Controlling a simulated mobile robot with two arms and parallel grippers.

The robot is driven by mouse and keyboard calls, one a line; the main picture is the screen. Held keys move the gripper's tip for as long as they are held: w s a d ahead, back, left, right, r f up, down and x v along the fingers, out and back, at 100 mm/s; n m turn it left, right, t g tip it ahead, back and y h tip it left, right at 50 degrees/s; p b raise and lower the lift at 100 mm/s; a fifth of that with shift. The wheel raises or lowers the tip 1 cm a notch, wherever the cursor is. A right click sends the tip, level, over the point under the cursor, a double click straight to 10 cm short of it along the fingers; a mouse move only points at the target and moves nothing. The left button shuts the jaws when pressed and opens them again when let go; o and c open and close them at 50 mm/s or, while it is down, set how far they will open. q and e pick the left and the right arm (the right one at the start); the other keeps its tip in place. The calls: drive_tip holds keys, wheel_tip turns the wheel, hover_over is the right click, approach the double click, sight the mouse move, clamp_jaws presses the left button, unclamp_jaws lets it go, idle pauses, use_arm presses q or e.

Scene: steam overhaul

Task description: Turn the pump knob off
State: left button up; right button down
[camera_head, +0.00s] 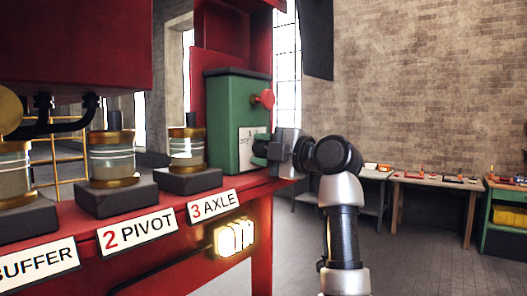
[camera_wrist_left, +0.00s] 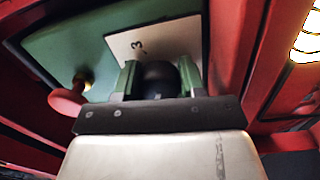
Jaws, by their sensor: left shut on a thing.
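The pump box (camera_head: 222,120) is a green box standing on the red ledge, with a white label (camera_head: 248,148) and a red knob (camera_head: 263,99) on its front. In the left wrist view the red knob (camera_wrist_left: 68,101) sits on a brass stem, off to the left of my fingers. My left gripper (camera_head: 262,150) is at the lower front of the box. In the left wrist view its two green fingers (camera_wrist_left: 158,82) are shut on a black round knob (camera_wrist_left: 160,75) in front of the label. The gripper hides this knob in the head view. My right gripper is not in view.
Several glass jars with brass caps stand on dark blocks along the red ledge (camera_head: 160,208), left of the box; one is the axle jar (camera_head: 187,148). A lit lamp (camera_head: 234,237) is below. Workbenches (camera_head: 437,180) stand by the brick wall.

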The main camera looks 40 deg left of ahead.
use_arm(q)
drive_tip(key=o, duration=0.9)
drive_tip(key=shift+d, duration=0.15)
drive_tip(key=shift+d+f, duration=0.1)
drive_tip(key=shift+d, duration=0.2)
drive_tip(key=d+b, duration=0.1)
drive_tip(key=d, duration=0.2)
drive_tip(key=d+b, duration=0.1)
drive_tip(key=d, duration=0.2)
drive_tip(key=d+b, duration=0.1)
drive_tip(key=d, duration=0.3)
drive_tip(key=shift+w, duration=0.4)
